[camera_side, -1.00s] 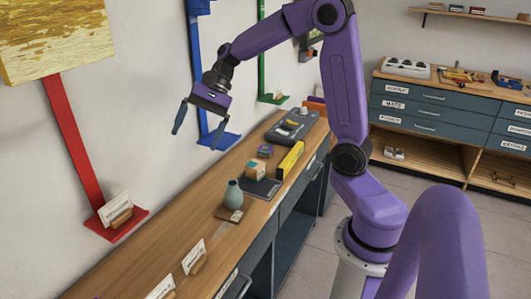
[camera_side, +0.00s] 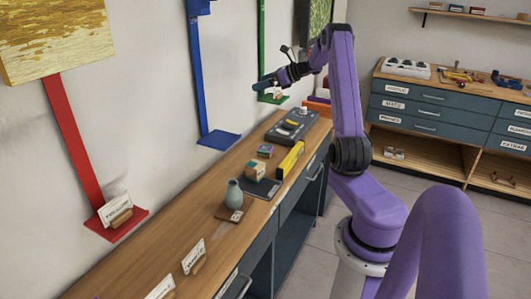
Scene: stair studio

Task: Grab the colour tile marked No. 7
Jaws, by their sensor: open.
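My gripper (camera_side: 268,76) is open, raised in the air in front of the wall, far from the bench top. Its fingers point left, and it is near the green ledge (camera_side: 271,99). A small stack of coloured tiles (camera_side: 265,150) lies on the wooden bench, just behind a small wooden block with a coloured top (camera_side: 255,168). No number 7 can be read on any tile from here. Nothing shows between the fingers.
The bench (camera_side: 150,250) also holds a teal vase (camera_side: 233,194), a yellow box (camera_side: 290,160), a dark mat (camera_side: 262,189), a grey tray (camera_side: 290,125) and card holders (camera_side: 194,259). A blue ledge (camera_side: 219,140) is bare; a red ledge (camera_side: 115,225) holds a card.

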